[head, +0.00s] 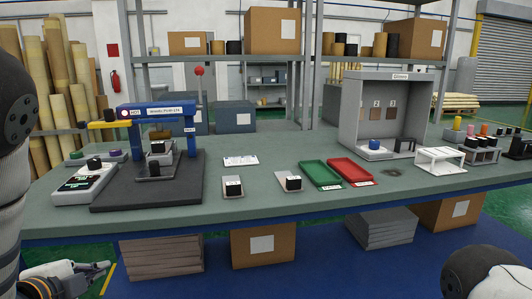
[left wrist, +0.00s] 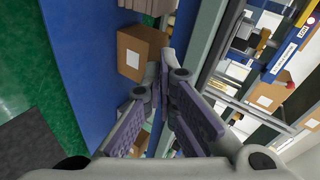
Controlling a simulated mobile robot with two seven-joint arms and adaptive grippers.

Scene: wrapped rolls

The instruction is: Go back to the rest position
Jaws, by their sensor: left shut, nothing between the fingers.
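My left gripper (head: 103,268) is low at the bottom left of the head view, in front of the workbench (head: 330,215) and below its top. Its fingers also show in the left wrist view (left wrist: 163,88); they are shut with nothing between them. Part of my right arm shows at the bottom right of the head view, but its gripper is out of the picture.
On the bench stand a blue press (head: 158,110), a green tray (head: 320,174), a red tray (head: 350,170) and a grey booth (head: 350,112). Under it are cardboard boxes (head: 263,245) and stacked sheets (head: 162,257). The bench's front edge runs close above my left gripper.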

